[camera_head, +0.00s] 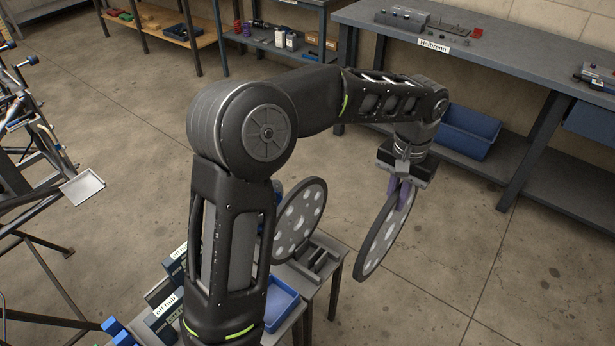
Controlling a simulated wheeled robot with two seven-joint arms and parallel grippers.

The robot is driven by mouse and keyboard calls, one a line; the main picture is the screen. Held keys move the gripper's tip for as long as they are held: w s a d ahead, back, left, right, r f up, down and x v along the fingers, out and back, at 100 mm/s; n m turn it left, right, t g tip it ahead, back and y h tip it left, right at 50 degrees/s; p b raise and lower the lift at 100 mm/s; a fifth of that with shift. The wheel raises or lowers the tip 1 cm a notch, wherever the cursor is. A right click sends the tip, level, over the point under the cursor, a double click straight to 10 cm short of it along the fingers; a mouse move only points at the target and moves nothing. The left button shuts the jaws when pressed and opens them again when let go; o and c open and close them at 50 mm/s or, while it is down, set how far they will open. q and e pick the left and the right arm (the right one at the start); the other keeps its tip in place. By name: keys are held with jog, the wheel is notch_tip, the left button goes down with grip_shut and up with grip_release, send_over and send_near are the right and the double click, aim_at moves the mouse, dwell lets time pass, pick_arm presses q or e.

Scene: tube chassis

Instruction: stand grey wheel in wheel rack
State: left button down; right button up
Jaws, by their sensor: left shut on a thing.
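My left gripper (402,190) is shut on the rim of a grey wheel (376,245). The wheel is a flat disc with several round holes, hanging upright and tilted below the gripper, over the floor right of the small table. A second grey wheel (302,212) stands upright at the dark wheel rack (322,262) on that table. The rack shows bare slots to the right of the standing wheel. The held wheel is apart from the rack. My left arm hides part of the table and the left edge of the standing wheel. My right gripper is not in view.
A blue tray (279,302) lies on the small table in front of the rack. Labelled dark boxes (163,318) stand left of my arm. A long grey workbench (500,45) with a blue bin (466,131) below stands behind. A tube frame (35,150) is at left.

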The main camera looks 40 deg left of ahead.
pick_arm(q)
jog(key=shift+d+r, duration=0.1)
jog(key=shift+d, duration=0.05)
jog(key=s+a+f+t+p, duration=0.1)
jog(key=s+a+t+p, duration=0.2)
jog(key=a, duration=1.4)
jog(key=s+p, duration=0.1)
jog(key=s, duration=0.3)
jog(key=shift+s+p, duration=0.2)
jog(key=shift+p, duration=0.2)
jog(key=shift+a+f, duration=0.15)
jog(key=shift+f, duration=0.05)
jog(key=shift+f+b, duration=1.4)
jog(key=shift+f, duration=0.5)
jog(key=shift+b, duration=0.3)
